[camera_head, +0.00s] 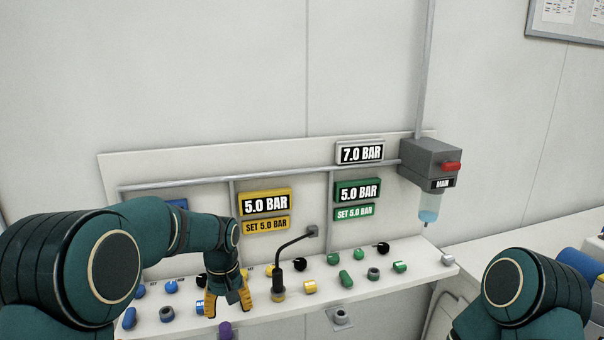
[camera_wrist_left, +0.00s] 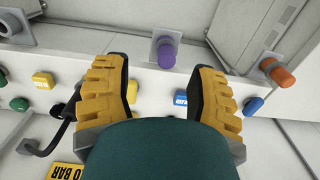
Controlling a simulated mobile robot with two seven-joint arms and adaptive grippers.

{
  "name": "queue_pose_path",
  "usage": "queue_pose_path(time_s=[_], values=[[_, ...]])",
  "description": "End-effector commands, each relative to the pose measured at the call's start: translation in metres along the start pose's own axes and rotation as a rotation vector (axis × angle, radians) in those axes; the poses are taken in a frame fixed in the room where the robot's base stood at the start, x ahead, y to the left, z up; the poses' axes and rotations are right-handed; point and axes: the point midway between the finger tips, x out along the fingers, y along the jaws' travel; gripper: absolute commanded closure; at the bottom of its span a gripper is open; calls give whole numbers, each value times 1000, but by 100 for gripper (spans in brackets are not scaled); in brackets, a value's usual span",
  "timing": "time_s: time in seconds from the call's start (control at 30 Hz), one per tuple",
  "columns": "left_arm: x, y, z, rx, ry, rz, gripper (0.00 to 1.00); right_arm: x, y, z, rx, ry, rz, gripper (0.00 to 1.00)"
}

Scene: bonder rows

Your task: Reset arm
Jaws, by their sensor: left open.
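My left gripper (camera_head: 228,304) hangs fingers-down over the left half of the white shelf of knobs and fittings. Its yellow fingers stand apart with nothing between them that I can see. In the left wrist view the open fingers (camera_wrist_left: 162,78) frame a blue labelled block (camera_wrist_left: 181,98) and a purple fitting (camera_wrist_left: 166,54) that lie beyond them. My left arm bends over the shelf's left end and hides part of a blue display (camera_head: 178,204). My right arm shows only as a teal joint at the lower right, and its gripper is out of view.
A black bent hose (camera_head: 290,245) rises just right of the left gripper. Yellow (camera_head: 265,203) and green (camera_head: 357,190) displays read 5.0 BAR; a white one (camera_head: 361,153) reads 7.0 BAR. A grey MAIN unit (camera_head: 428,160) has a red handle. An orange fitting (camera_wrist_left: 281,75) shows beside the fingers.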

Motion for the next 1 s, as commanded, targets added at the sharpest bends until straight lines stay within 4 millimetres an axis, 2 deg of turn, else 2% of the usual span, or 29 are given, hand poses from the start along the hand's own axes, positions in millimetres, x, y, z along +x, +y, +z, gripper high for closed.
queue_pose_path(time_s=[0.1, 0.27, 0.37, 0.4, 0.53, 0.63, 0.7, 0.8, 0.9, 1.0], values=[[49, 0, 14, 31, -12, 39, 43, 2, 1, 1, 0, -2, 0, 100], [115, 2, 42, 76, -12, 110, 43, 5, 2, 2, -1, -4, -1, 100], [158, 2, 70, 100, -10, 161, 43, 8, 3, 3, -2, -6, -1, 100], [176, 3, 84, 108, -8, 184, 43, 8, 3, 4, -2, -8, -1, 100], [224, 1, 137, 125, 9, 258, 43, 11, 4, 6, -3, -11, -1, 100], [247, 0, 177, 130, 32, 305, 43, 14, 5, 7, -4, -13, -1, 100], [255, -1, 200, 129, 49, 329, 43, 15, 6, 7, -4, -15, -1, 100], [260, -3, 223, 129, 71, 351, 43, 16, 6, 8, -5, -16, -2, 100], [262, -4, 236, 130, 85, 362, 43, 16, 6, 9, -5, -17, -2, 100], [262, -4, 239, 129, 91, 365, 43, 16, 6, 9, -5, -17, -2, 100]])
